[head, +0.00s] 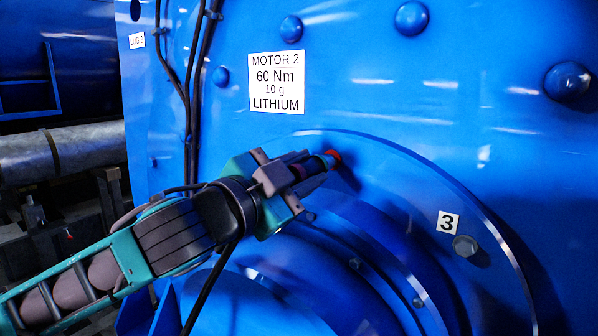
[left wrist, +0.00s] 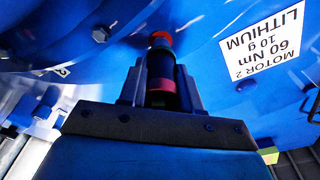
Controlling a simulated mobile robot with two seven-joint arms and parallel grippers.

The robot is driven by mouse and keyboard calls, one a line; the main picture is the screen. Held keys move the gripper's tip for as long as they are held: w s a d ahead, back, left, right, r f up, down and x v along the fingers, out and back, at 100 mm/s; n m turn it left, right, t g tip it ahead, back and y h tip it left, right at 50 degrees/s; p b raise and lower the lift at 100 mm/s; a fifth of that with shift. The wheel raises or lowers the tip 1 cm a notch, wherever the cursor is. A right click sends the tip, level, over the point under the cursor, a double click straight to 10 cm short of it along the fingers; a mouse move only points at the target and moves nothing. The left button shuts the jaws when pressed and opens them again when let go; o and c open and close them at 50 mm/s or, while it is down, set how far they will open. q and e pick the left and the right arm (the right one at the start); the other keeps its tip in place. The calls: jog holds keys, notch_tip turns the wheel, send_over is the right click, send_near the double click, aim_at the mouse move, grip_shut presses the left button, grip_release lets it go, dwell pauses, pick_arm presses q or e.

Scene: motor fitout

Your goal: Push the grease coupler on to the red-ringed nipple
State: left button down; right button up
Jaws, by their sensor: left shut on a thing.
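My left gripper (head: 311,168) comes in from the lower left and is shut on the grease coupler (left wrist: 160,66), a dark cylinder with a reddish band. The coupler points at the blue motor face, tilted up to the right in the head view. The red-ringed nipple (head: 333,156) is right at the coupler's front end; its red ring also shows in the left wrist view (left wrist: 161,38), in line with the coupler. I cannot tell whether the coupler touches the nipple or sits over it. My right gripper is not in view.
A white "MOTOR 2" label (head: 276,83) is above the nipple. A bolt (head: 465,246) marked 3 and large domed bolts (head: 411,18) stand out from the blue motor. Black cables (head: 196,90) run down at the left, near a grey pipe (head: 65,150).

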pick_arm(q)
jog(key=shift+w+d, duration=0.2)
jog(key=shift+w, duration=0.05)
jog(key=c, duration=0.7)
grip_release()
jog(key=b+v, duration=0.1)
jog(key=v, duration=1.2)
